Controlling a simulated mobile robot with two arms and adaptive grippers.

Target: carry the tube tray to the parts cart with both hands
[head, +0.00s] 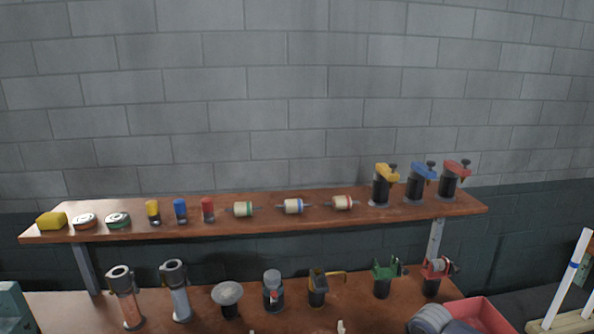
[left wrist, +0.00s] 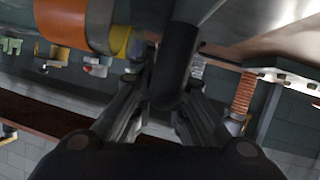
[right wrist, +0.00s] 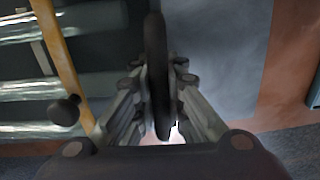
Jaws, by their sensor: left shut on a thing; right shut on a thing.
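In the left wrist view my left gripper (left wrist: 168,100) is shut on a thick black handle (left wrist: 178,60), which I take to be the tube tray's. In the right wrist view my right gripper (right wrist: 158,105) is shut on another upright black handle (right wrist: 156,50). A smooth grey surface (right wrist: 220,60) lies right of that handle; I cannot tell whether it is the tray. Clear glass tubes (right wrist: 35,92) lie to the left, beside an orange-yellow strip (right wrist: 62,60). I cannot make out the parts cart.
A wooden shelf (head: 270,208) with spools and clamps stands along the block wall (head: 270,100). Below it a bench (head: 80,305) holds burners and tools. A red bin (head: 487,316) and a wooden rack with white tubes (head: 567,275) are at the lower right.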

